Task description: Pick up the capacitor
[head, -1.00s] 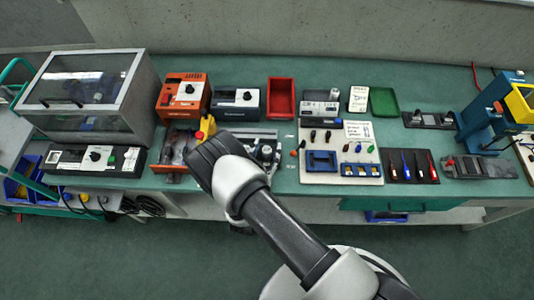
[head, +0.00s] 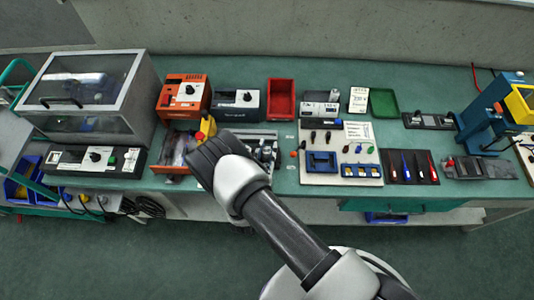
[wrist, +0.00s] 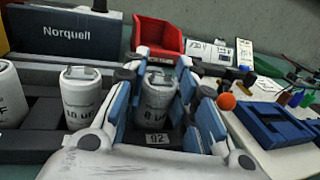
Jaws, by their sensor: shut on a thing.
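A white cylindrical capacitor (wrist: 158,92) with dark printing and a metal top stands upright between the blue-padded fingers of my gripper (wrist: 157,82) in the wrist view. My gripper is shut on it, with pads on its left and right sides. A small plate marked 02 (wrist: 157,139) lies just in front of it. A second similar capacitor (wrist: 81,98) stands in the dark rack (wrist: 38,143) to the left, and a third (wrist: 10,95) is cut by the left edge. In the head view my wrist hides the fingers and the held capacitor.
A Norquell unit (wrist: 66,33) stands behind the rack. A red bin (wrist: 158,38) is behind my gripper. An orange ball (wrist: 226,101) and blue holder (wrist: 275,124) are to the right. An orange machine (head: 183,97) and glass-topped cabinet (head: 85,85) stand left on the green bench.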

